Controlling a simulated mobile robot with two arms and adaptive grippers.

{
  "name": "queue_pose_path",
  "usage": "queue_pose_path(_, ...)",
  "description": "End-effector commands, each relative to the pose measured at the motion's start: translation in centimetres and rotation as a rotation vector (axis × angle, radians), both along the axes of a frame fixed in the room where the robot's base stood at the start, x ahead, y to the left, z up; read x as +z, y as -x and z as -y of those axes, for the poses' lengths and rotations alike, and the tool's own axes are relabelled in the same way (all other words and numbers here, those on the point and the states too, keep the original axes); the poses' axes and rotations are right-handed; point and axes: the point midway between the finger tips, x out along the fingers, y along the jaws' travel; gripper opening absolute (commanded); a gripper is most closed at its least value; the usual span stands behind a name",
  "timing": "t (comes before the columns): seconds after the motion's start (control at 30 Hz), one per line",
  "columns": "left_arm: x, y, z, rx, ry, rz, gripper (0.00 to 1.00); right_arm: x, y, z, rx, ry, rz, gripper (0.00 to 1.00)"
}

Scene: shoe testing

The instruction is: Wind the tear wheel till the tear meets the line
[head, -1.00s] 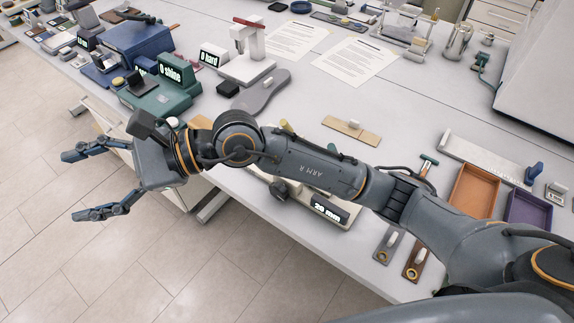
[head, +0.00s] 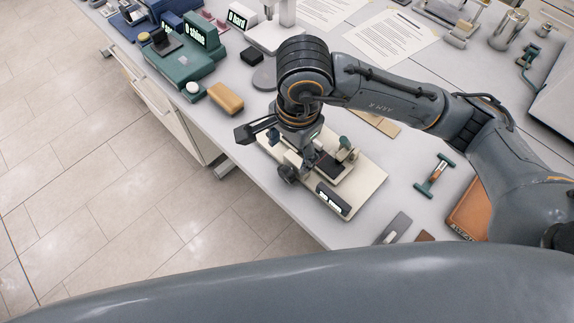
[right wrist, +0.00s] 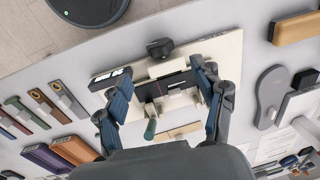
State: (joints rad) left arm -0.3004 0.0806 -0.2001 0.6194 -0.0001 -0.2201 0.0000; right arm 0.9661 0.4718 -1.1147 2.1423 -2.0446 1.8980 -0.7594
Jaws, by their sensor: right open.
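The tear tester has a cream base (head: 368,185) near the table's front edge, with a dark display (head: 333,198) whose figure is hard to read now. Its black wheel (head: 287,173) sticks out at the front edge; it also shows in the right wrist view (right wrist: 160,48). A dark sample strip (right wrist: 165,88) lies across the tester's middle, beside a green-handled part (right wrist: 150,130). The tear and the line are too small to tell. My right gripper (head: 303,150) points down over the tester, open and empty, its fingers (right wrist: 162,75) apart, short of the wheel. My left gripper is out of view.
A tan block (head: 226,98) and the green shine device (head: 180,60) stand left of the tester. A green-ended tool (head: 435,177) and an orange tray (head: 468,210) lie to the right. Papers (head: 390,35) lie behind. Open floor is in front of the table.

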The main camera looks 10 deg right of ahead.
Motion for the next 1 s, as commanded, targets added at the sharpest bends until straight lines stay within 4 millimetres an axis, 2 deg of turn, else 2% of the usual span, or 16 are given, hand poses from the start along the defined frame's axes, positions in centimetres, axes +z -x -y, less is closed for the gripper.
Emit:
queue_pose_path(0.3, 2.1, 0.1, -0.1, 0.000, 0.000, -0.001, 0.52, -6.6, -0.4, -0.4, -0.001, 0.000, -0.006, 0.68)
queue_pose_path(0.5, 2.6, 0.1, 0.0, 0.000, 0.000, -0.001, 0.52, -9.1, -0.7, -0.6, 0.000, 0.000, -0.003, 0.68)
queue_pose_path(0.67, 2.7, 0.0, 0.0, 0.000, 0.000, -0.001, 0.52, -10.0, -0.8, -0.6, 0.002, -0.001, -0.001, 0.68)
queue_pose_path(0.9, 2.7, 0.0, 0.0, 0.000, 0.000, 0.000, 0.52, -10.1, -0.8, -0.6, 0.002, -0.001, -0.001, 0.68)
queue_pose_path(0.93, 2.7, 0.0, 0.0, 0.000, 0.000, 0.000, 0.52, -10.0, -0.8, -0.6, 0.002, -0.001, -0.001, 0.64)
queue_pose_path(1.0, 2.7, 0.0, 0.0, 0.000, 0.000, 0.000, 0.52, -10.0, -0.8, -0.6, 0.002, -0.002, 0.000, 0.50)
